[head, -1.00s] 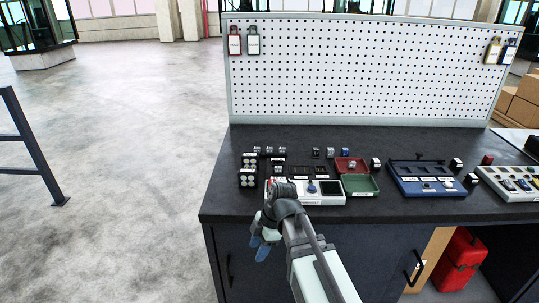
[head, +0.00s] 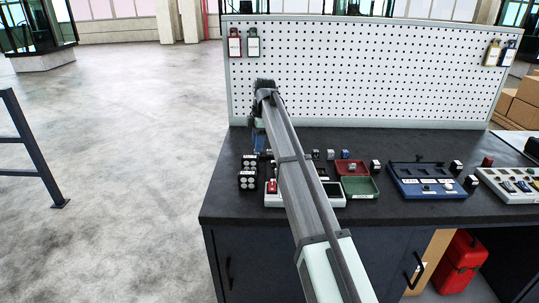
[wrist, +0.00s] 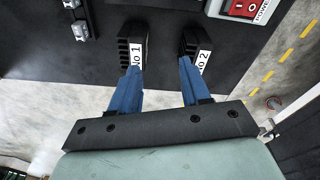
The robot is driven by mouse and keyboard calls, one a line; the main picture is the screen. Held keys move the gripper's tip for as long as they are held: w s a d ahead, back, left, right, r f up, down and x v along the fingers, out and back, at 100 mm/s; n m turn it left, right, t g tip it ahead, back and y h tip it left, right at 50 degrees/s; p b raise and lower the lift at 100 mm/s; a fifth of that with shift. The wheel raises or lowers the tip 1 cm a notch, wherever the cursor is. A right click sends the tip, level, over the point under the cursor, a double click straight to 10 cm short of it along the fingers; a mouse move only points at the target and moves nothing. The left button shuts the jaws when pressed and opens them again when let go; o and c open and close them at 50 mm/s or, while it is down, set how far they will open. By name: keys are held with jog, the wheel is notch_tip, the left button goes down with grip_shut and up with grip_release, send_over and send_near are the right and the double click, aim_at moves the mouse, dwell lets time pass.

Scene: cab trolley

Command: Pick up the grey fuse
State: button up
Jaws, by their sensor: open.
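My gripper (head: 259,140) hangs over the back left of the bench in the head view, its blue fingers partly hidden by my arm. In the wrist view my gripper (wrist: 158,62) is open, with nothing between its fingers. Black ribbed pieces marked No 1 and No 2 show at the finger ends. I cannot tell for sure which small part is the grey fuse. Small blocks (head: 330,154) stand at the back of the bench, and a small greyish part (head: 352,167) lies in the red tray (head: 343,172). My arm hides part of the bench.
A light panel box with a red switch (head: 271,187) is partly behind my arm; its switch (wrist: 245,8) shows in the wrist view. A green tray (head: 360,187), a blue tray (head: 405,184) and black racks (head: 247,171) stand nearby. A pegboard (head: 400,70) rises behind.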

jog(key=w+d+r+m+h, duration=0.2)
jog(key=w+d+m, duration=0.1)
jog(key=w, duration=1.1)
send_over(269, 153)
jog(key=f, duration=0.8)
jog(key=shift+w+a+f, duration=0.1)
jog(key=shift+w+a, duration=0.15)
jog(key=shift+w, duration=0.15)
jog(key=shift+d+f, duration=0.2)
jog(key=shift+f, duration=1.1)
jog(key=shift+d+f, duration=0.15)
jog(key=shift+f, duration=1.15)
jog(key=shift+c, duration=0.4)
grip_shut()
